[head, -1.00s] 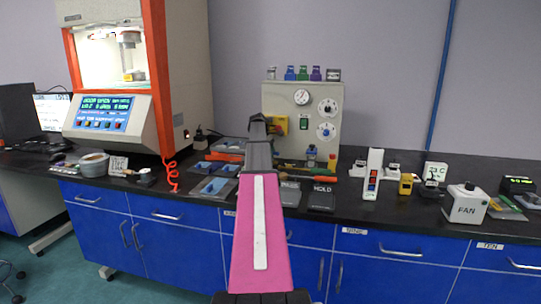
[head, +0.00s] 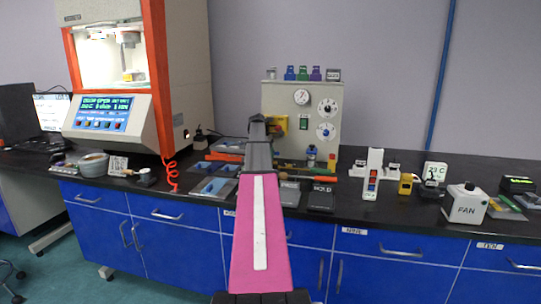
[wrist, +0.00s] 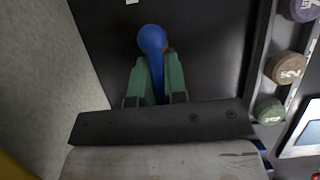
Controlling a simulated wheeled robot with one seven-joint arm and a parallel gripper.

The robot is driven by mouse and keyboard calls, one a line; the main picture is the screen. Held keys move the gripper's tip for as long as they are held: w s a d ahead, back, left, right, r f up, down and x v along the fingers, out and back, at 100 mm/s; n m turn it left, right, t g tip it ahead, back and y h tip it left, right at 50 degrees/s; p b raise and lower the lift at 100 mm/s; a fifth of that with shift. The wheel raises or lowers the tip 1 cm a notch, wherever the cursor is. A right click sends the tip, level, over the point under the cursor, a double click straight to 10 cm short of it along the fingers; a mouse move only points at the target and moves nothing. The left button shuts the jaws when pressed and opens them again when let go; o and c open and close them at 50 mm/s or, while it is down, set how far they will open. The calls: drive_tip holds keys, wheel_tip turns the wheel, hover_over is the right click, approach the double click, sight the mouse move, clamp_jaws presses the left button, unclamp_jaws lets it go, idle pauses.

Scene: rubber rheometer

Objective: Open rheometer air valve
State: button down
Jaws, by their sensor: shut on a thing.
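The rheometer (head: 183,60) is the tall cream cabinet with orange trim at the left of the head view, with a lit chamber and a blue-lit display (head: 107,107). In the wrist view a blue handle with a rounded end (wrist: 152,40) stands against a dark surface. I take it for the air valve's handle. My gripper (wrist: 155,80) has green fingers, one on each side of the handle's narrow part, and is shut on it. In the head view my pink and grey arm hides the gripper and the handle.
A grey panel (head: 276,100) with dials stands on the black bench behind my arm. A FAN box (head: 466,206) and small devices stand at the right. In the wrist view, round weights (wrist: 285,68) line the right side and a pale wall (wrist: 40,75) the left.

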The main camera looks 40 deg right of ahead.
drive_tip(key=c, duration=1.2)
unclamp_jaws()
drive_tip(key=shift+o, duration=0.2)
drive_tip(key=v, duration=1)
drive_tip(key=shift+r, duration=0.4)
drive_tip(key=shift+a, duration=0.1)
